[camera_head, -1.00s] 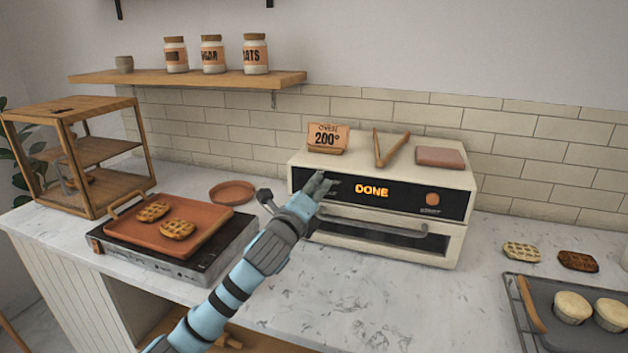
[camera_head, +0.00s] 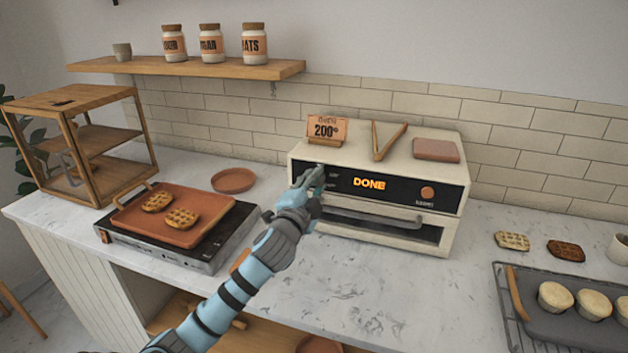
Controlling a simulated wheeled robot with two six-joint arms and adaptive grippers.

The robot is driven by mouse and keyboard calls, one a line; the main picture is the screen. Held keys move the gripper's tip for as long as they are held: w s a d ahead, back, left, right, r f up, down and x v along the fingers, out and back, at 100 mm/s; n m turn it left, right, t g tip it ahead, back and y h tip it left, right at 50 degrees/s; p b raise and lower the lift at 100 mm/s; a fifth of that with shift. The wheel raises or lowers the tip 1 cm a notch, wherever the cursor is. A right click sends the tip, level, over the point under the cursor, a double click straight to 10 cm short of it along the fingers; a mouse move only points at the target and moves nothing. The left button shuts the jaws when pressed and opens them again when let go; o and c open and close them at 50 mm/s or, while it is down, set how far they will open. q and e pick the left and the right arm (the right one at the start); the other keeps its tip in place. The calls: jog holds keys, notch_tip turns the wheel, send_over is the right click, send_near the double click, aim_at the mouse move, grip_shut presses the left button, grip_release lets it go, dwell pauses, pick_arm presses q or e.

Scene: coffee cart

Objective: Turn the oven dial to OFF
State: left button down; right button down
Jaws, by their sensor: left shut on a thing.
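The cream oven (camera_head: 375,240) stands against the tiled wall, with a black front panel whose display (camera_head: 369,184) glows "DONE". A round orange button (camera_head: 427,193) is at the panel's right end. My left gripper (camera_head: 312,176) is at the panel's left end, shut on the dial there. The fingers and wrist hide the dial, so I cannot see its setting. My right gripper is not in view.
An orange tray (camera_head: 187,210) with two waffles is at left. A dark baking tray (camera_head: 540,312) holds muffins at right.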

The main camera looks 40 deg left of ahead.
pick_arm(q)
jog(key=n, duration=1.6)
jog(key=n+b, duration=0.1)
jog(key=n, duration=0.7)
jog(key=shift+r+n+g, duration=0.3)
jog(key=shift+r+g, duration=0.05)
jog(key=shift+g, duration=0.05)
jog(key=c, duration=1.4)
grip_release()
jog(key=shift+c, duration=0.2)
jog(key=shift+o, duration=0.7)
jog(key=shift+f, duration=0.15)
